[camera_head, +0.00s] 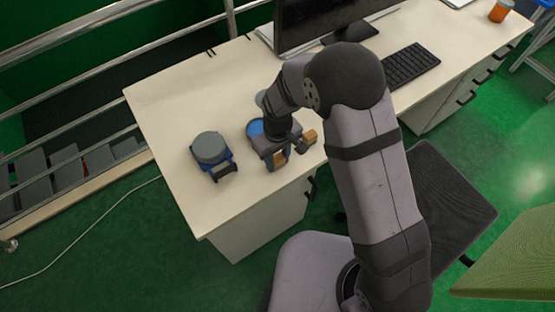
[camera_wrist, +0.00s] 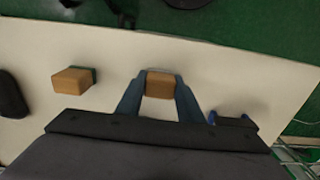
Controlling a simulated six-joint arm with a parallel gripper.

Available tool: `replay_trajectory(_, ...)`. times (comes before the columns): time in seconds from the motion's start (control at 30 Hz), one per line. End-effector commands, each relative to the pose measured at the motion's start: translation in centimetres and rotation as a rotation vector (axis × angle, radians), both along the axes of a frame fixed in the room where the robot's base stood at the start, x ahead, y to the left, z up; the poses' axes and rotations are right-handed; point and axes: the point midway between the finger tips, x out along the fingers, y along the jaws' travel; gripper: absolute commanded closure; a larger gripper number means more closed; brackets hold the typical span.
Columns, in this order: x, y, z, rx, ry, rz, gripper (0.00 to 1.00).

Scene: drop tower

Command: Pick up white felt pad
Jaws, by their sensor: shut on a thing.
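My gripper (camera_wrist: 160,78) points down at the desk near its front edge. In the wrist view its two blue fingers are closed on the sides of a tan block (camera_wrist: 160,86). The block also shows at the gripper in the head view (camera_head: 279,159). A second tan block (camera_wrist: 72,80) sits to the left in the wrist view, apart from the fingers; it also shows in the head view (camera_head: 310,137). I cannot make out a white felt pad for certain; a pale grey disc (camera_head: 261,97) lies partly hidden behind my arm.
A blue device with a grey round top (camera_head: 211,148) stands left of my gripper. A blue round thing (camera_head: 255,129) is close behind it. A monitor (camera_head: 310,22), keyboard (camera_head: 410,66) and orange cup (camera_head: 501,10) are farther back. The desk's left end (camera_head: 165,105) is clear.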

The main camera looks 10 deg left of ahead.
Motion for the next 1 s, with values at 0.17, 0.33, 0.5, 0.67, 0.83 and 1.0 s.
replay_trajectory(0.17, 0.1, 0.0, 0.9, 0.001, -0.001, 0.000, 0.88)
replay_trajectory(0.33, 0.1, 0.1, 3.1, 0.003, -0.004, 0.000, 0.88)
replay_trajectory(0.5, 0.1, 0.1, 6.0, 0.004, -0.005, 0.000, 0.88)
replay_trajectory(0.67, 0.1, 0.1, 8.3, 0.002, -0.004, 0.000, 0.88)
replay_trajectory(0.83, 0.0, 0.0, 9.7, 0.001, -0.001, 0.000, 0.88)
replay_trajectory(1.0, 0.0, 0.0, 10.0, 0.000, 0.000, 0.000, 0.88)
